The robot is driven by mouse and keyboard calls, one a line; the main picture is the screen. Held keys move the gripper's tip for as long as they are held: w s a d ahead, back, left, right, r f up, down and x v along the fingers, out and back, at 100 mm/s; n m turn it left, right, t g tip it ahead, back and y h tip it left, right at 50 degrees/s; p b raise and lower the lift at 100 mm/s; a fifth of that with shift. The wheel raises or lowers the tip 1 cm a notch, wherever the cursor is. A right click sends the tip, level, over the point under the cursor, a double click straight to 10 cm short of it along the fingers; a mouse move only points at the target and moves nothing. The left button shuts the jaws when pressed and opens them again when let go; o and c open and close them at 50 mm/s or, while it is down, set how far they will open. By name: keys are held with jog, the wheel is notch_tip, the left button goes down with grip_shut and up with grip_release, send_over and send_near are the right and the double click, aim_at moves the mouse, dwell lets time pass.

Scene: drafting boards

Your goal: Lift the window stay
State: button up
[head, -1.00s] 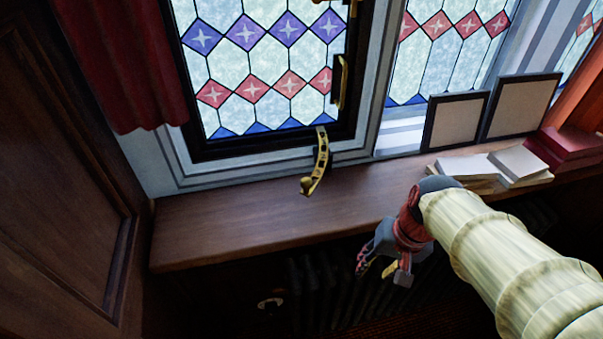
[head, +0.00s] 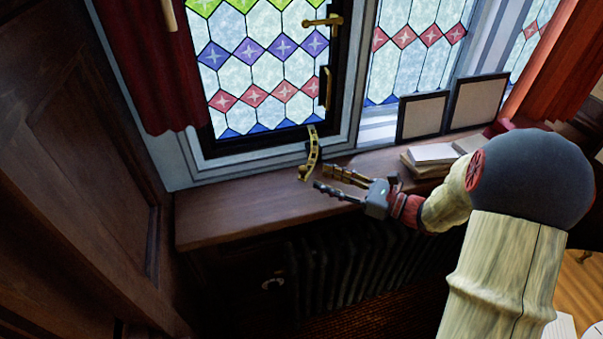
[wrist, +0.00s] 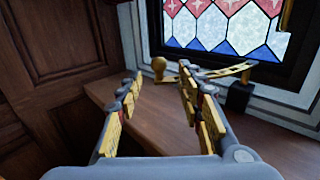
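The window stay (head: 313,150) is a curved brass bar with holes and a round knob at its free end, fixed at the lower edge of the stained-glass window. In the wrist view the stay (wrist: 222,72) runs across beyond the fingers, its knob (wrist: 159,66) showing between the fingertips. My gripper (head: 320,178) is open, its fingers pointing left over the sill, close to the stay's knob end. It also shows in the wrist view (wrist: 160,82), with nothing between its fingers. I cannot tell whether a finger touches the stay.
The wooden sill (head: 225,210) is clear on the left. Books (head: 432,155) and two framed panels (head: 478,102) stand on its right. A dark radiator (head: 350,260) is below. A red curtain (head: 150,75) and wood panelling (head: 70,170) are at the left. A brass window handle (head: 323,21) is above.

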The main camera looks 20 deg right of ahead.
aim_at(303, 171)
jog(key=x, duration=0.7)
jog(key=shift+w+a+p, duration=0.2)
jog(key=shift+a+p, duration=0.1)
jog(key=c, duration=0.4)
grip_shut()
